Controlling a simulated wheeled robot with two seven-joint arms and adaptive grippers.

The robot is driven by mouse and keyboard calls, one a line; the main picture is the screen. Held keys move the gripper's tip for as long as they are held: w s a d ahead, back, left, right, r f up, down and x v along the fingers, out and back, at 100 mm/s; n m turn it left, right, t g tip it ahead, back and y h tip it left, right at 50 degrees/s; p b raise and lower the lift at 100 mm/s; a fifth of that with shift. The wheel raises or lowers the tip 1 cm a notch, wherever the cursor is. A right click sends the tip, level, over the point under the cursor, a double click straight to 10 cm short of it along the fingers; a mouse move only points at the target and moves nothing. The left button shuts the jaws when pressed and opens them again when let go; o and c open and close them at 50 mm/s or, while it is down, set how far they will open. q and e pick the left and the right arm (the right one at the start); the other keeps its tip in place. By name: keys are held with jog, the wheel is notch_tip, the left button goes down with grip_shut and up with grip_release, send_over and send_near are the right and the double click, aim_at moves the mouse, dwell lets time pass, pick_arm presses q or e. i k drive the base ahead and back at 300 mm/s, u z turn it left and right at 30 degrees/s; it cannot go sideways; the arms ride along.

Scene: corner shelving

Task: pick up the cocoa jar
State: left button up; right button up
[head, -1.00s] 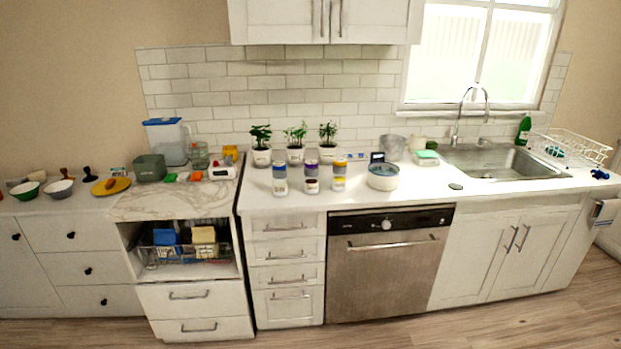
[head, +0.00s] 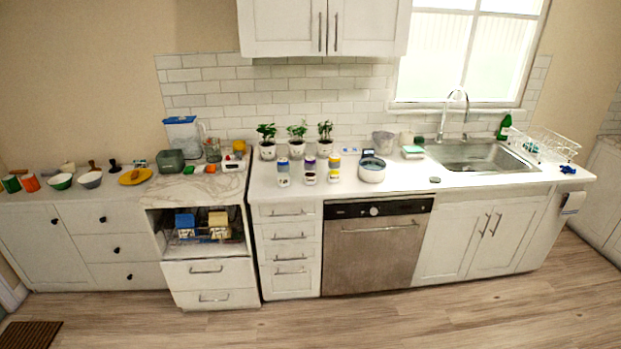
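Three small jars stand in a row on the white counter: one with blue-grey bands (head: 283,171), one with a purple top (head: 309,170) and one with a yellow top (head: 335,167). The middle jar seems to have something dark low in it. The labels are too small to read, so I cannot tell which is the cocoa jar. Neither of my grippers is in view.
Potted plants (head: 267,151) stand behind the jars, and a round blue-white container (head: 371,170) stands to their right. The sink (head: 480,157) is further right. Bowls (head: 90,179) stand on the left counter. The wooden floor (head: 330,322) in front is clear except for a dark mat (head: 30,335).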

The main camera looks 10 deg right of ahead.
aim_at(309, 164)
jog(key=k, duration=1)
jog(key=z, duration=0.85)
jog(key=i, duration=1.15)
jog(key=z, duration=0.5)
jog(key=i, duration=1.1)
jog(key=u, duration=0.95)
jog(key=i, duration=0.8)
jog(key=u, duration=0.95)
